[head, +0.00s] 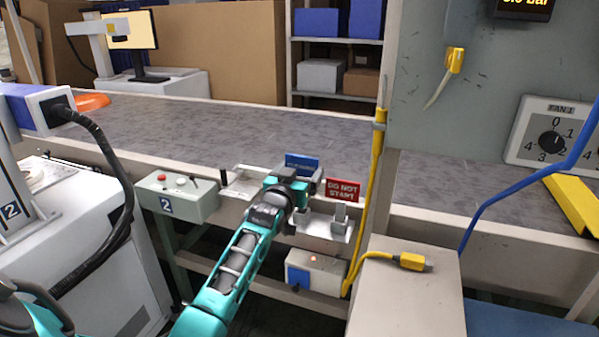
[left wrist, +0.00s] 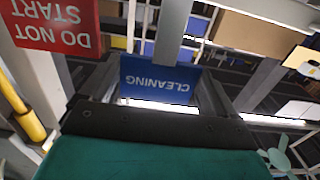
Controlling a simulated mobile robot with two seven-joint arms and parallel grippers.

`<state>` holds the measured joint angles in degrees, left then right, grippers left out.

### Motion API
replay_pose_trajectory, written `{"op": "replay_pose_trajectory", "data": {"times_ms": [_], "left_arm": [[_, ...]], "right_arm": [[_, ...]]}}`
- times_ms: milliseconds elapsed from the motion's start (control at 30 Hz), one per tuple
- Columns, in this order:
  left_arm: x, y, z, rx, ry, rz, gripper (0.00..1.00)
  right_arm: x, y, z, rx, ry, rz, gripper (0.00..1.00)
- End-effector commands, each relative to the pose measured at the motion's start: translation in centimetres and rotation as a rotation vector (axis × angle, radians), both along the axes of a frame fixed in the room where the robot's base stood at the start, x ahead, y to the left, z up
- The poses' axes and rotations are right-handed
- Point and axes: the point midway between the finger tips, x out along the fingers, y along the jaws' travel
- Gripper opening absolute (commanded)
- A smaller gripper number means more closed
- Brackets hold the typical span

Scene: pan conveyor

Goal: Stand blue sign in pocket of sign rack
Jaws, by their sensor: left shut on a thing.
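The blue sign (head: 302,163) reads CLEANING in the left wrist view (left wrist: 160,82), where it appears upside down between the fingers. My left gripper (head: 288,174) is shut on it and holds it over the pale metal sign rack (head: 318,228), at the front edge of the conveyor. The red DO NOT START sign (head: 342,190) stands upright at the rack's right part; it also shows in the left wrist view (left wrist: 50,25). My gripper and arm hide the rack's middle, so I cannot tell whether the blue sign's lower edge is in a pocket. My right gripper is not in view.
A grey button box (head: 178,197) is left of the rack. A yellow pipe (head: 376,170) rises close to its right. A box with a blue front (head: 315,272) sits below. The grey conveyor belt (head: 210,125) behind is mostly clear.

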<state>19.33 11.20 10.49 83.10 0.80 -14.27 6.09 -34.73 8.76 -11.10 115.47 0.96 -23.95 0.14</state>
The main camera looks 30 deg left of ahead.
Motion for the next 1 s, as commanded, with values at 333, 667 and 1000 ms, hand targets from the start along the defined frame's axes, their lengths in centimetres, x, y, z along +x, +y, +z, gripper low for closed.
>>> {"op": "replay_pose_trajectory", "data": {"times_ms": [333,667,1000], "left_arm": [[0.00,0.00,0.05,0.000,-0.002,0.000,0.57],[0.00,0.00,0.15,0.000,-0.002,0.000,0.57],[-0.01,0.00,0.05,0.000,-0.002,0.000,0.57]], "right_arm": [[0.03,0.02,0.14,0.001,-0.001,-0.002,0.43],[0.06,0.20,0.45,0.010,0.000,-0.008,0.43],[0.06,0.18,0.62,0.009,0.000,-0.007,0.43]]}}
